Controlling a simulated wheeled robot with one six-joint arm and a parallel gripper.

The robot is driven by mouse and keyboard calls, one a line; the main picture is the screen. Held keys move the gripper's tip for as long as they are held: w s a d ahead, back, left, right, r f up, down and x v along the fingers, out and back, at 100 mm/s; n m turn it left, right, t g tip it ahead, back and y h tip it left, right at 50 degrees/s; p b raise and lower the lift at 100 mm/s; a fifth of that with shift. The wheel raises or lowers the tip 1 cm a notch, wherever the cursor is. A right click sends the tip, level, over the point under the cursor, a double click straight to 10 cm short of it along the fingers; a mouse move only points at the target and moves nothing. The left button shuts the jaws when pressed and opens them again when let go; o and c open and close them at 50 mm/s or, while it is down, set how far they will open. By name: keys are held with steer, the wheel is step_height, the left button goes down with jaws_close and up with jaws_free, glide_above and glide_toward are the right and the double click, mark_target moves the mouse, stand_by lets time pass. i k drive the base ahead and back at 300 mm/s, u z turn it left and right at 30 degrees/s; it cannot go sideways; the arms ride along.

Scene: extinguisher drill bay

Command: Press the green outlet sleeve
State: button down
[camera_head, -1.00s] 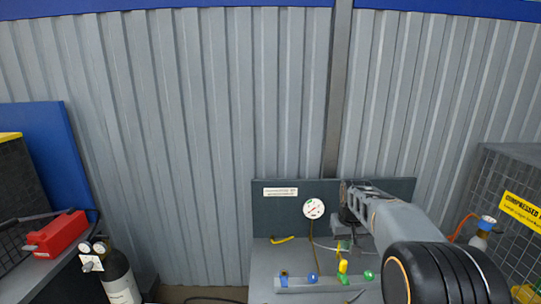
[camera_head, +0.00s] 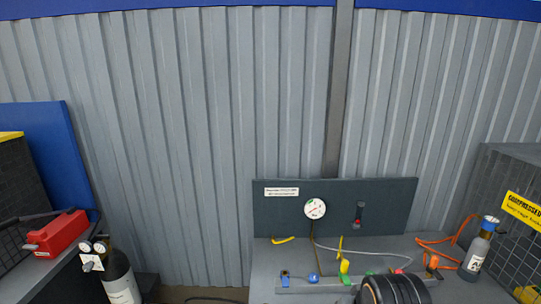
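A small green part (camera_head: 346,280) shows on the pale manifold (camera_head: 296,288) on the grey bench, just below a yellow part (camera_head: 344,267). I cannot tell which of these is the green outlet sleeve. A blue knob (camera_head: 313,277) and a blue fitting (camera_head: 285,280) sit to the left on the manifold. My arm link covers part of the bench at the bottom, and my gripper is out of the picture.
An orange hose (camera_head: 432,241) and a grey cylinder (camera_head: 475,256) are at the right, by a mesh cage (camera_head: 505,165). A red box (camera_head: 58,233) sits far left.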

mark_target(346, 278)
steer(key=k, duration=1.35)
steer(key=z, duration=0.5)
steer(key=i, duration=1.55)
steer(key=u, duration=0.5)
